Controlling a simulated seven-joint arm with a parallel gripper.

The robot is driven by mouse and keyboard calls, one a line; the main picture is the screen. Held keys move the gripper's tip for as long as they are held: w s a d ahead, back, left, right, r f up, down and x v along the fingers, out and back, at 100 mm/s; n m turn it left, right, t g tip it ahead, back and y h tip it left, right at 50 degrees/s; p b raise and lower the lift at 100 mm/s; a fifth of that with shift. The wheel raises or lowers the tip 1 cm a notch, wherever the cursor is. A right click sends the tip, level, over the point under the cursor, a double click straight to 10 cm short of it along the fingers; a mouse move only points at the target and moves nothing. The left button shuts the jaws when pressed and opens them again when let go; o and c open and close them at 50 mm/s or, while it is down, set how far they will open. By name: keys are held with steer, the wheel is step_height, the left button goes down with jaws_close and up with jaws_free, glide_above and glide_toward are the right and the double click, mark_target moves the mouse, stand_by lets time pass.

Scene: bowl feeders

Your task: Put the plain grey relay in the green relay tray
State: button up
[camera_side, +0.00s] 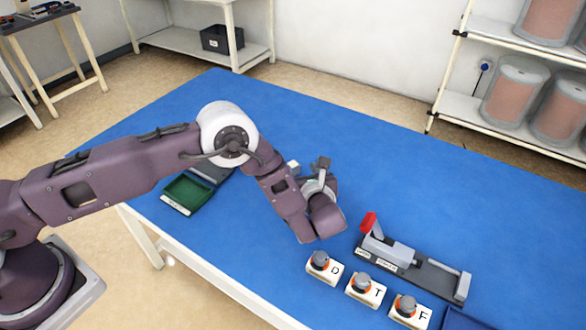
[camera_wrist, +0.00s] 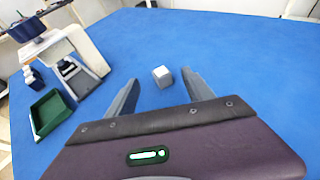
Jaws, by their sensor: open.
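The relay is a small plain grey block (camera_wrist: 162,77) on the blue table in the wrist view, just beyond and between my fingertips. A small pale block (camera_side: 294,167) beside my wrist in the side view looks like the same relay. My gripper (camera_wrist: 162,88) is open and empty, with a finger on either side of the view's middle. In the side view my wrist hides most of the gripper. The green relay tray (camera_side: 187,192) lies left of my gripper near the table edge. It also shows at the left of the wrist view (camera_wrist: 50,112) and looks empty.
A grey fixture (camera_side: 211,172) stands beside the green tray, partly behind my arm. A fixture with a red handle (camera_side: 369,222) and several labelled knobs, including D (camera_side: 320,262), stand at the right. A blue tray (camera_side: 458,320) is cut off below. The far table is clear.

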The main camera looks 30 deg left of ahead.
mark_target(293, 166)
steer(key=x, duration=0.3)
steer(key=f+x, duration=0.1)
steer(key=x, duration=0.3)
steer(key=shift+f, duration=0.1)
steer(key=shift+s, duration=0.1)
jaws_close()
